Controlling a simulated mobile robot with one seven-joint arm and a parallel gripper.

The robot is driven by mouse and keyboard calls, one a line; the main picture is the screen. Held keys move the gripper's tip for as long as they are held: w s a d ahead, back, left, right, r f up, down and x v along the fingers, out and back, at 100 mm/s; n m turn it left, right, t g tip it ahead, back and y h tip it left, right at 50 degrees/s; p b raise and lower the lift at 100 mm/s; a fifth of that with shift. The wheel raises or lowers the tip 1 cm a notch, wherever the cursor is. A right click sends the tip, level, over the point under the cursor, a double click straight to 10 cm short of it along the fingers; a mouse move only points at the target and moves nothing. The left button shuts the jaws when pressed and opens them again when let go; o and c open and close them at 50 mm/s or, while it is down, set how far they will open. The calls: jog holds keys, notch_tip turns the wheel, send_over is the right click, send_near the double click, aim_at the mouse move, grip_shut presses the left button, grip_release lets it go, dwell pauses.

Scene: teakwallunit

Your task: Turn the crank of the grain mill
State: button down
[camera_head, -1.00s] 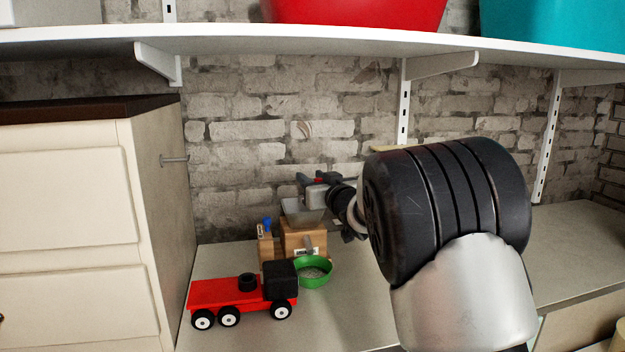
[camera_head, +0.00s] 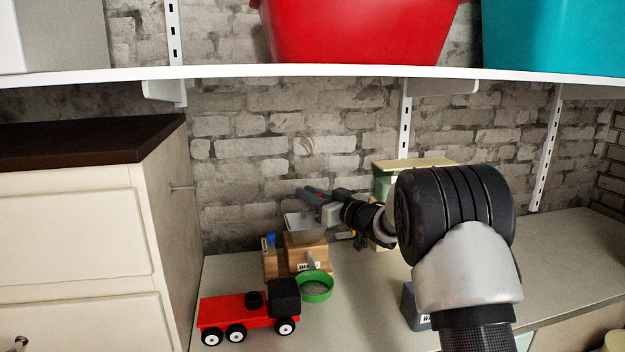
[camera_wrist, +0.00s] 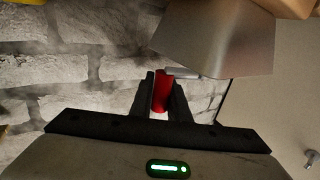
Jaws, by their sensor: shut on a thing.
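The grain mill (camera_head: 308,258) is a wooden box with a grey metal hopper (camera_head: 300,221) on top and a small spout at its front. It stands on the counter near the brick wall. My gripper (camera_wrist: 166,96) reaches in behind the hopper from the right. In the wrist view its fingers are shut on the crank's red handle (camera_wrist: 161,92), with a grey rod beside it. The hopper (camera_wrist: 222,38) fills the upper part of that view, close to the fingers. In the head view the handle is mostly hidden by my gripper. A green bowl (camera_head: 318,293) sits below the spout.
A red toy truck (camera_head: 240,313) stands in front of the mill. A blue-topped item (camera_head: 269,241) is at its left. A cream cabinet (camera_head: 75,225) bounds the left side. A white shelf (camera_head: 300,72) runs overhead. A pale green and yellow object (camera_head: 385,175) stands behind my arm.

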jog(key=shift+a+r+n+g+y+p, duration=0.1)
jog(key=shift+a+n+g+y+p, duration=0.15)
jog(key=shift+n+g+y+p, duration=0.45)
jog(key=shift+a+n+g+y+p, duration=0.25)
jog(key=shift+n+g+y+p, duration=0.25)
jog(key=shift+g+p, duration=0.4)
jog(key=c, duration=1.7)
grip_release()
jog(key=shift+a, duration=0.1)
jog(key=v, duration=1.7)
jog(key=shift+s, duration=0.15)
